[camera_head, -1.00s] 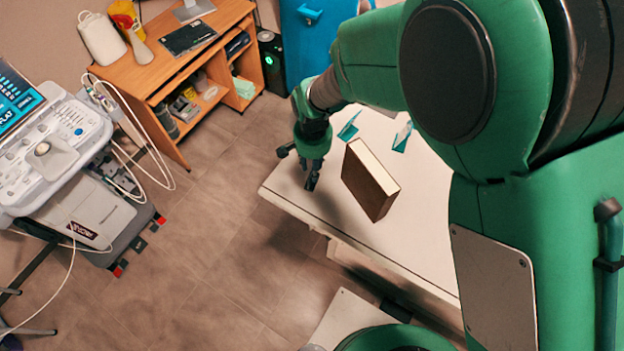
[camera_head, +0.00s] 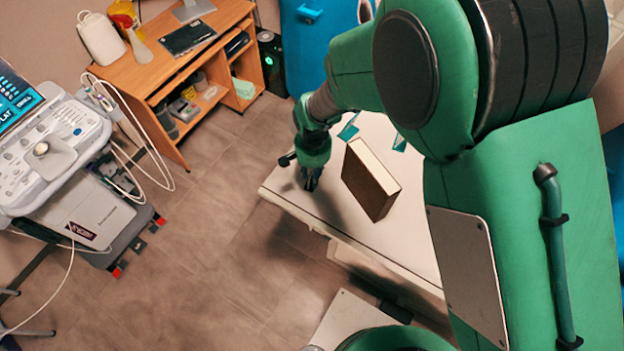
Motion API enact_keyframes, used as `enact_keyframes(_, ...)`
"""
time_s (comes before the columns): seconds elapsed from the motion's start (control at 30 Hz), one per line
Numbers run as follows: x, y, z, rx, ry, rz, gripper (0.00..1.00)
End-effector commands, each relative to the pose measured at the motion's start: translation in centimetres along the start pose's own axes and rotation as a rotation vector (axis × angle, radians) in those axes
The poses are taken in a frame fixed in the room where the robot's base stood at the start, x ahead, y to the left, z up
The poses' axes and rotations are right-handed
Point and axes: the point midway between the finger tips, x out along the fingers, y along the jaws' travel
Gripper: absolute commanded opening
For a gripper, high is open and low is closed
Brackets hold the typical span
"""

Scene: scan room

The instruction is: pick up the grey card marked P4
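I cannot make out a grey card marked P4 in this view. My gripper (camera_head: 308,180) is at the left end of the white table (camera_head: 290,196), pointing down, just left of a brown box-like block (camera_head: 370,182). Its dark fingers are small and seen from above, so I cannot tell whether they are open or shut, or whether anything is between them. My green arm covers the right part of the table.
Two small teal pieces (camera_head: 348,131) stand behind the block, the right one (camera_head: 400,142) partly hidden by my arm. A wooden desk (camera_head: 180,65) is at the back left. An ultrasound machine (camera_head: 60,150) stands at the left. The floor between is clear.

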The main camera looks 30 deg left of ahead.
Motion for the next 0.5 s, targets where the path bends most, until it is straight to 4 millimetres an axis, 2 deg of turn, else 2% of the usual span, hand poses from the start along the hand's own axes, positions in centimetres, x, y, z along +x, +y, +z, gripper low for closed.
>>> enact_keyframes(0.5, -0.01, 0.01, 0.01, 0.000, 0.000, 0.000, 0.30)
